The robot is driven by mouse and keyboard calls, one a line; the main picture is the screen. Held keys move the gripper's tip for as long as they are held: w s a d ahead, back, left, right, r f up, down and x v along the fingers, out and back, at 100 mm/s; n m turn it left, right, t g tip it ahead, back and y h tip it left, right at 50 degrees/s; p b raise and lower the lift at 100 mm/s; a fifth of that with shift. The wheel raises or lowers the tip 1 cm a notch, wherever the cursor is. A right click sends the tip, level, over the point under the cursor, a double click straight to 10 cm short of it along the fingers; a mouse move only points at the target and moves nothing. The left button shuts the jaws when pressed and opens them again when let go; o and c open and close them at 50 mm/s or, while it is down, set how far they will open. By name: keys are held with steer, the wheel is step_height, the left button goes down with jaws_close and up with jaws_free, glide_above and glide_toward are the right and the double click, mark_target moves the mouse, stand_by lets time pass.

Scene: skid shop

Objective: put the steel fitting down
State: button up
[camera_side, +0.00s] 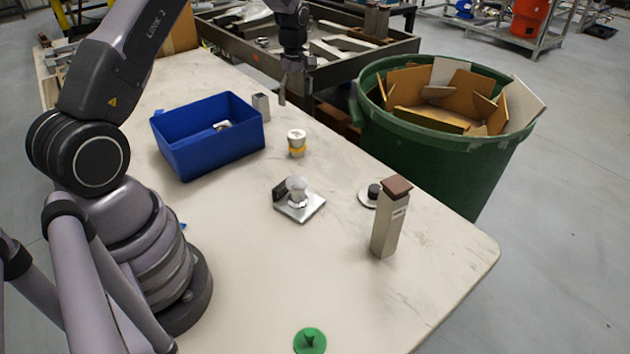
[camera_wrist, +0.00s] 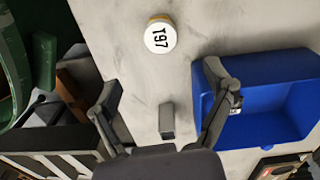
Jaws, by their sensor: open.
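A small grey upright block (camera_side: 261,107), which looks like the steel fitting, stands on the table just right of the blue bin. It also shows in the wrist view (camera_wrist: 167,119), between my fingers in the picture and touching neither. My gripper (camera_side: 295,92) is open and empty, just right of the block in the side view. Both fingers show spread apart in the wrist view (camera_wrist: 162,78).
The blue bin (camera_side: 215,150) holds a small pale part. A white, yellow-banded cap (camera_side: 297,143), a metal plate with a knob (camera_side: 300,207), a tall steel post (camera_side: 388,225) and a green piece (camera_side: 310,341) stand on the table. A green barrel (camera_side: 440,155) is beside it.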

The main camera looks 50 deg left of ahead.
steer(key=s+d+r+m+t, duration=0.1)
steer(key=s+d+r+m, duration=0.45)
steer(key=r, duration=0.55)
steer(key=s+d+r+m+t, duration=0.2)
steer(key=s+d+r+m, duration=0.3)
steer(key=r, duration=0.6)
steer(key=s+d+r+m+t, duration=0.1)
steer(key=s+d+m, duration=0.3)
steer(key=s, duration=0.6)
steer(key=s+d+r+m+t, duration=0.1)
steer(key=s+d+m, duration=0.3)
steer(key=s, duration=0.7)
steer(key=shift+r, duration=0.25)
steer(key=shift+m, duration=0.25)
